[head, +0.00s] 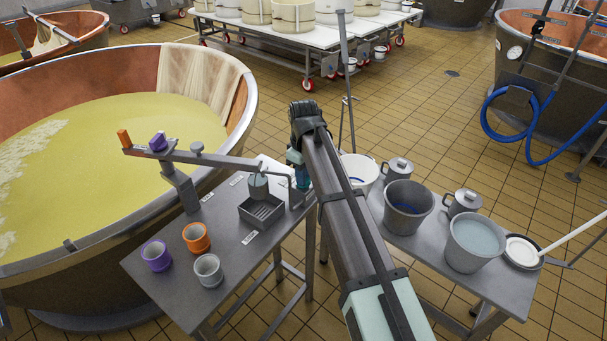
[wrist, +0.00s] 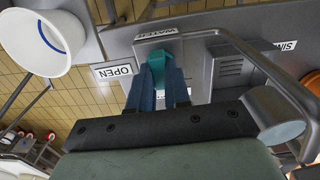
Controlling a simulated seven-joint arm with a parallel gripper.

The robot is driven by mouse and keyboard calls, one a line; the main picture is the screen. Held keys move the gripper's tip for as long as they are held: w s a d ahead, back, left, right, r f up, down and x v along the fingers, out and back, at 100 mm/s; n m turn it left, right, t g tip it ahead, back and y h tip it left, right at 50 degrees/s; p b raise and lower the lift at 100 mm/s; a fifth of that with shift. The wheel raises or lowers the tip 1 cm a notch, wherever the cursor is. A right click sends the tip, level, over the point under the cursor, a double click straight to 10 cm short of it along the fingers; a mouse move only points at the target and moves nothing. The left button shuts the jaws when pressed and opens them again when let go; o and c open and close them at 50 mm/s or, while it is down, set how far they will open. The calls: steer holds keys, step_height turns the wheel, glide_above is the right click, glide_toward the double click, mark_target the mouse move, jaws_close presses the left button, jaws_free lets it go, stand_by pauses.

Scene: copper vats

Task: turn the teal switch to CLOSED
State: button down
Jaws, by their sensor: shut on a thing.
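The teal switch (wrist: 158,62) shows in the wrist view between the blue fingertips of my gripper (wrist: 160,84). My gripper is shut on it. The OPEN label (wrist: 114,70) lies just left of the switch, and a WATER label (wrist: 157,34) lies above it. I see no CLOSED label in the wrist view. In the head view, my gripper (head: 301,178) is at the right end of the metal bench, largely hidden by my arm. The exact angle of the switch is hard to tell.
A grey cup (head: 258,187) is by the drain tray (head: 262,211). Purple (head: 157,256), orange (head: 196,238) and grey (head: 208,271) cups stand in front. Buckets (head: 475,242) stand on the right table.

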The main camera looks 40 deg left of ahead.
steer(key=c, duration=1.1)
jaws_free()
step_height(320, 180, up, 14)
steer(key=shift+f, duration=0.1)
